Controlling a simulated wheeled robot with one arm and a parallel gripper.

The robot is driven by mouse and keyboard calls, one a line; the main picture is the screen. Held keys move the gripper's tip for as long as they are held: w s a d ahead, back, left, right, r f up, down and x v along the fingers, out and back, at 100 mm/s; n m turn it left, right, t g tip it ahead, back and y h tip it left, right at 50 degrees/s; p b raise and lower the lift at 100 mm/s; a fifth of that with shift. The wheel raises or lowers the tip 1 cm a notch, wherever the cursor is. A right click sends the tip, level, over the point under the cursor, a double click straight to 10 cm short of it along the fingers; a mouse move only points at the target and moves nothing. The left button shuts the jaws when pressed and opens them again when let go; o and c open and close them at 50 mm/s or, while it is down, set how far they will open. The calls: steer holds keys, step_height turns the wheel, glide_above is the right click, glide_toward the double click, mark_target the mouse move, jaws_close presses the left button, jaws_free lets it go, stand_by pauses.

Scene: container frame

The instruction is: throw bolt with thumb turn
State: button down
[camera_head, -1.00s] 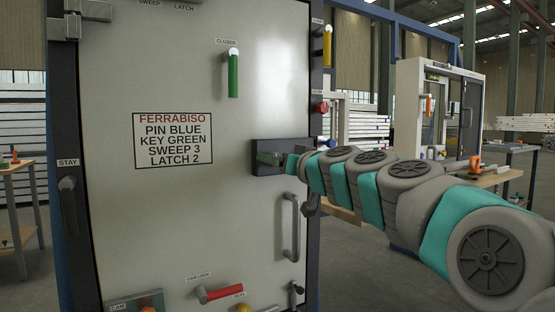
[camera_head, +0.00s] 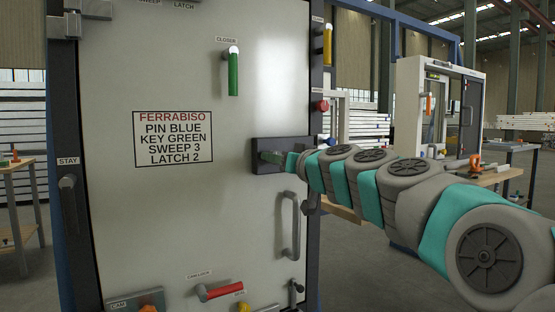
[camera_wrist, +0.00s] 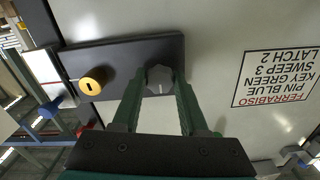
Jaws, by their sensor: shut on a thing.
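The dark lock plate (camera_head: 292,145) sits on the right side of the pale door, and it fills the upper left of the wrist view (camera_wrist: 125,55). The grey faceted thumb turn (camera_wrist: 159,76) stands out from the plate near its end. My gripper (camera_wrist: 160,82) has its two green fingers on either side of the thumb turn, shut on it. In the head view, my gripper (camera_head: 272,157) reaches the plate from the right and hides the thumb turn. A brass key cylinder (camera_wrist: 92,81) with a dark slot is left of the thumb turn in the wrist view. The bolt is not visible.
A grey pull handle (camera_head: 292,225) is below the plate. A green-handled lever (camera_head: 233,74) is above, and a red-handled lever (camera_head: 220,291) is low on the door. A printed sign (camera_head: 174,139) is left of the plate. A red knob (camera_head: 321,106) is on the frame.

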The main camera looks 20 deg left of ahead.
steer(key=shift+m, duration=0.3)
steer(key=shift+r+m+p, duration=0.1)
steer(key=shift+m+p, duration=2.45)
steer(key=shift+m, duration=5.95)
steer(key=shift+c, duration=2.2)
jaws_free()
